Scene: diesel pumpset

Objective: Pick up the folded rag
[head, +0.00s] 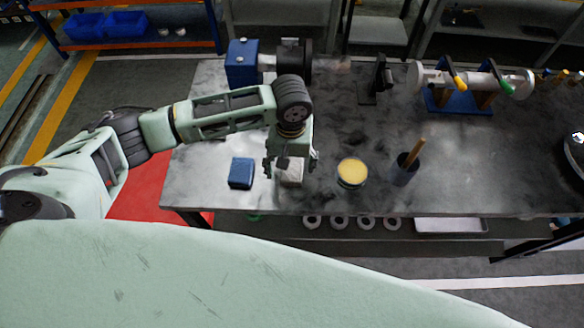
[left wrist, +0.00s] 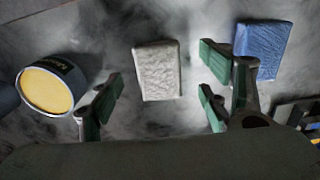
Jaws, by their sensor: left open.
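A pale grey folded rag (head: 292,177) lies on the workbench near its front edge, partly hidden by my left gripper (head: 291,165) in the head view. A blue folded cloth-like block (head: 241,173) lies to its left. In the left wrist view the grey rag (left wrist: 158,70) lies between the lines of the open fingers of my left gripper (left wrist: 161,88), with nothing held. The blue block (left wrist: 262,48) is to the right there, partly behind a finger. I cannot tell from the views how high the fingertips are above the bench. My right gripper is not in view.
A round tin with a yellow top (head: 352,173) stands right of the rag; it also shows in the left wrist view (left wrist: 50,88). A dark cup with a wooden handle (head: 407,165) is farther right. A blue pump part (head: 243,62) stands at the bench's back left.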

